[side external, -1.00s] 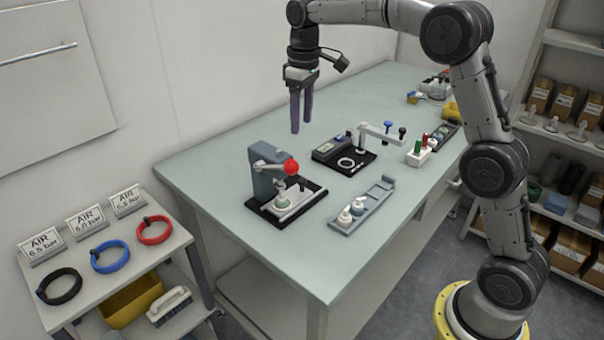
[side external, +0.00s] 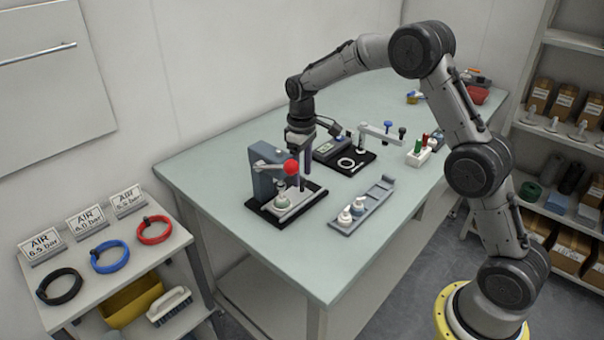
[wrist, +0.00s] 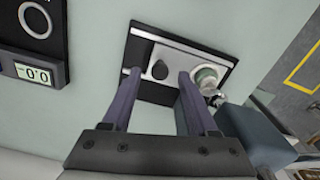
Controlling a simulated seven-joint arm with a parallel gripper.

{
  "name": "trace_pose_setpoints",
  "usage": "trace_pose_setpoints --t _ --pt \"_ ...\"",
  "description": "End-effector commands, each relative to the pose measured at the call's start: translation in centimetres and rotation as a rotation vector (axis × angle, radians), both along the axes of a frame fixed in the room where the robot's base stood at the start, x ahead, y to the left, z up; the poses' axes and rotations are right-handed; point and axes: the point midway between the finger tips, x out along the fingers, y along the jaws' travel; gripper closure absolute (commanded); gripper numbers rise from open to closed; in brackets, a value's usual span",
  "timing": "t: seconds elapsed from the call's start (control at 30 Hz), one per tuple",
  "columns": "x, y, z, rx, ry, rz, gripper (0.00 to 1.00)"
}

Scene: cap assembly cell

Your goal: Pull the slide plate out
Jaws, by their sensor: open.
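The slide plate (side external: 297,203) is a silver plate on a black base at the foot of a grey-blue press. In the wrist view the plate (wrist: 178,58) carries a dark upright knob (wrist: 160,70) near one end and a pale-green round part (wrist: 206,76) near the other. My gripper (wrist: 158,77) is open, with its two purple fingers on either side of the knob. The knob shows between the fingertips; I cannot tell whether they touch it. In the side view my gripper (side external: 301,168) is low behind the red ball, and its fingertips are partly hidden.
The press (side external: 266,172) has a lever with a red ball (side external: 291,167) close to my gripper. A black-based device with a display (side external: 331,147) stands behind. A grey tray (side external: 376,205) with white capped parts lies to the right. The table front is clear.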

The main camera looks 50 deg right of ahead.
Motion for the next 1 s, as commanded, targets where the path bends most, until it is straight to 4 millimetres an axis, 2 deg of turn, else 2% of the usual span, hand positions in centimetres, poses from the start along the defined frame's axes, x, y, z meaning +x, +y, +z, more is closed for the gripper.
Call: trace_pose_setpoints --t 0.13,0.43,0.7,0.77,1.0 --pt "-0.04 0.0 -0.87 0.0 0.001 0.0 0.41" --pt "-0.03 0.0 -0.98 0.0 0.0 0.0 0.43" --pt "-0.02 0.01 -0.94 0.0 0.0 0.0 0.91" --pt "-0.02 0.01 -0.94 0.0 0.0 0.0 1.0" --pt "-0.01 0.01 -0.91 0.0 0.0 0.0 1.0"
